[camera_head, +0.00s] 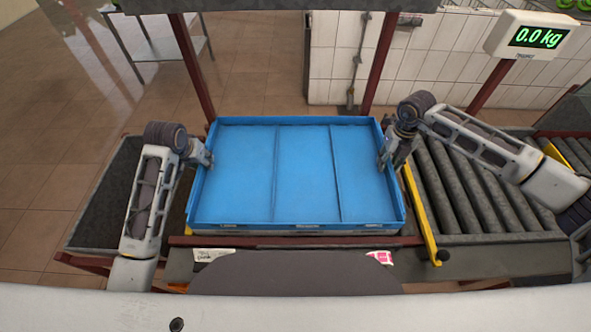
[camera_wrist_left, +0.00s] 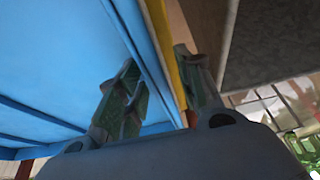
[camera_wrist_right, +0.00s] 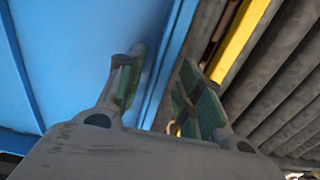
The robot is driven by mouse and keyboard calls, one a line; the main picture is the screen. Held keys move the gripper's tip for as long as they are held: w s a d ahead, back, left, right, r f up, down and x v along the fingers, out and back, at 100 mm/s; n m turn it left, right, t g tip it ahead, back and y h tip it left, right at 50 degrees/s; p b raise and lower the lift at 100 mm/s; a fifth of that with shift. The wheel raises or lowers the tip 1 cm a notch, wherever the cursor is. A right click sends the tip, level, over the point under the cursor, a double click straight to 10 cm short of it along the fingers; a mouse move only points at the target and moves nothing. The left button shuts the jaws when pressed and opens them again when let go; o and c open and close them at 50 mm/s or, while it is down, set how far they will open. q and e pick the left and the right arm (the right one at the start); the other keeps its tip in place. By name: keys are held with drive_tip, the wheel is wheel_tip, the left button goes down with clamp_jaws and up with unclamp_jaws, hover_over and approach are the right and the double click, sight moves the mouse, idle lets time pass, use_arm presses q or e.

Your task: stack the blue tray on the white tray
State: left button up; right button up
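The blue tray (camera_head: 305,175) is empty, with low walls and two ridges across its floor, and lies level in the middle of the head view. A thin pale strip (camera_head: 300,233) shows under its front edge; I cannot tell for sure that this is the white tray. My left gripper (camera_head: 207,160) is at the tray's left wall, and my right gripper (camera_head: 384,161) is at its right wall. In both wrist views the fingers straddle the wall, one inside and one outside, with gaps showing between them. The fingers look open around the walls.
A roller conveyor (camera_head: 480,185) with a yellow side rail (camera_head: 421,215) is on the right. A dark bin (camera_head: 108,195) stands at the left. Red posts (camera_head: 377,65) rise behind the tray.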

use_arm(q)
drive_tip(key=shift+r, duration=0.1)
idle(0.4)
drive_tip(key=v, duration=1.1)
drive_tip(key=shift+s+r, duration=0.25)
drive_tip(key=shift+r, duration=0.1)
use_arm(e)
drive_tip(key=shift+r, duration=0.1)
wheel_tip(320, 180, up, 12)
idle(0.8)
use_arm(q)
drive_tip(key=shift+s+f, duration=0.1)
use_arm(e)
drive_tip(key=shift+s+f, duration=0.1)
drive_tip(key=shift+f, duration=0.1)
idle(0.3)
